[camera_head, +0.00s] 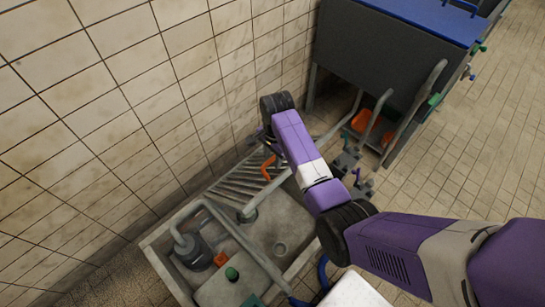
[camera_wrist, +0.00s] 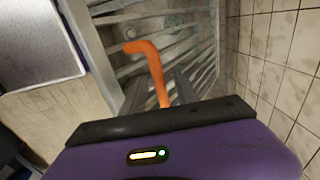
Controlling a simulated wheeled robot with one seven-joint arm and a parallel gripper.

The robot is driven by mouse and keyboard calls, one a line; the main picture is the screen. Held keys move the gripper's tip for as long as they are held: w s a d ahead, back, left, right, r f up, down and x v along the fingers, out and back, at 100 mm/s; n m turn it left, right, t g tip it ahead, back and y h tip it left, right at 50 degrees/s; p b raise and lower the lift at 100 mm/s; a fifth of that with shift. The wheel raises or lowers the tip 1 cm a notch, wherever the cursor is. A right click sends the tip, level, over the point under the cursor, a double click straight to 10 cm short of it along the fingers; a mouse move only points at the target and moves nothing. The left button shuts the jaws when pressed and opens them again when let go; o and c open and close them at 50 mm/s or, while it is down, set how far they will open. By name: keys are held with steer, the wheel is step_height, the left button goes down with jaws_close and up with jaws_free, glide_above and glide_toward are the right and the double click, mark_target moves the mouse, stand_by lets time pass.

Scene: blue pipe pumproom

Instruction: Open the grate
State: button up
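The grate (camera_head: 240,182) is a grey slatted panel lying at the back of a low concrete basin, against the tiled wall. An orange bent handle (camera_head: 268,168) stands at its right side. In the wrist view the handle (camera_wrist: 150,65) rises in front of the camera, with the grate's bars (camera_wrist: 190,48) behind it. My gripper (camera_head: 262,140) is above the grate, close to the handle, and mostly hidden by my wrist. Dark finger parts (camera_wrist: 185,87) show beside the handle's lower end, which the purple wrist housing hides. I cannot tell whether the fingers touch it.
The basin (camera_head: 290,225) holds grey pipes (camera_head: 245,240), a dark pump (camera_head: 195,253) and a box with a green knob (camera_head: 232,273). A dark cabinet with a blue top (camera_head: 400,45) and pipes stands to the right. The tiled floor (camera_head: 470,150) at right is clear.

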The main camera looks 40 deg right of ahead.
steer(key=shift+s+r, duration=0.15)
steer(key=shift+r, duration=1.8)
steer(key=shift+s+r, duration=0.1)
steer(key=shift+r, duration=1.85)
